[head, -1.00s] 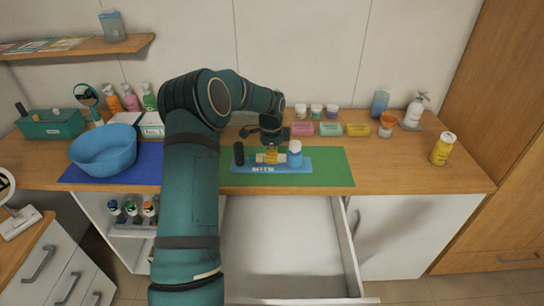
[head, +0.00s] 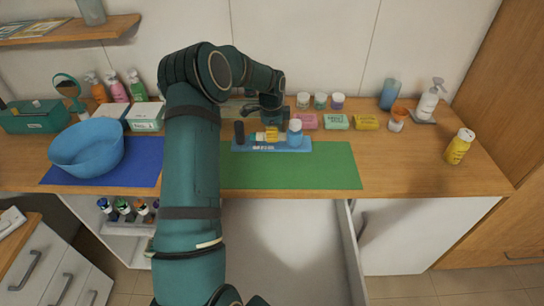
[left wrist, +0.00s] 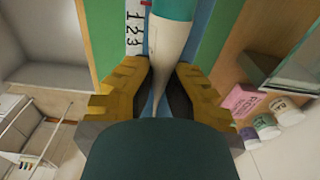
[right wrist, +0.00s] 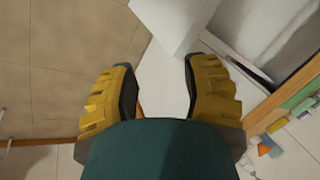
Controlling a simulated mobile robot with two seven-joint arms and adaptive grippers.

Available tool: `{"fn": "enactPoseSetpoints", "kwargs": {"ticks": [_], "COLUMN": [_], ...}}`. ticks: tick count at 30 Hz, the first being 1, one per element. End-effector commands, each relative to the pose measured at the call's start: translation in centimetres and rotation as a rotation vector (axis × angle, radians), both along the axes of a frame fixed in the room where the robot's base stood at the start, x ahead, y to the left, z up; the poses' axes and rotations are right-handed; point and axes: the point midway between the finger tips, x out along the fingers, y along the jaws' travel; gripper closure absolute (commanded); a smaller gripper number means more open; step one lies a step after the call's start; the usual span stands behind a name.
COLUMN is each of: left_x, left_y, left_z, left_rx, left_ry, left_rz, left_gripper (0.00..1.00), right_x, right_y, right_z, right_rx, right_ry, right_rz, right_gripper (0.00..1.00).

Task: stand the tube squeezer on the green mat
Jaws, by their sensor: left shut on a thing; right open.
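The tube squeezer (head: 262,149) is a long blue base with a label at the front, a dark post at its left end and a white-and-blue upright part at its right end. My left gripper (head: 270,133) is shut on its middle. In the left wrist view my left fingers (left wrist: 162,80) close around a white, tapering tube-like part with a teal end; the label reads 1 2 3. The squeezer is level and appears raised over the back of the green mat (head: 290,175). My right gripper (right wrist: 160,65) is open and empty, outside the head view.
A blue bowl (head: 88,150) sits on a blue mat at the left. Jars, pink, green and yellow boxes (head: 337,122), a pump bottle (head: 428,100) and a yellow bottle (head: 459,147) stand behind and right. An open drawer (head: 285,235) is below. The green mat's front is clear.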

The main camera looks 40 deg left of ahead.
Motion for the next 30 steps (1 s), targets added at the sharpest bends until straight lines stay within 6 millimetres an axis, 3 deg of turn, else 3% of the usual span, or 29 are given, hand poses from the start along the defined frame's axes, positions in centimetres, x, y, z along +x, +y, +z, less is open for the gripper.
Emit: {"fn": "enactPoseSetpoints", "kwargs": {"ticks": [6,13,19,30], "left_x": [-0.1,0.0,-0.1,0.0], "left_y": [0.0,0.0,0.0,0.0], "left_z": [-3.9,-5.5,-8.2,-8.8], "left_rx": [-0.001,0.000,-0.001,0.000], "left_ry": [0.002,0.001,0.003,0.000], "left_rz": [0.000,0.001,0.001,0.000], "left_gripper": [1.00,1.00,1.00,1.00], "right_x": [0.0,0.0,0.0,0.0], "right_y": [0.0,0.0,0.0,0.0], "right_z": [0.0,0.1,0.2,-0.1], "right_rx": [0.000,0.000,0.000,0.000], "right_ry": [0.000,0.000,0.000,0.000], "right_rz": [0.000,0.000,0.000,0.000], "right_gripper": [0.53,0.53,0.53,0.53]}}
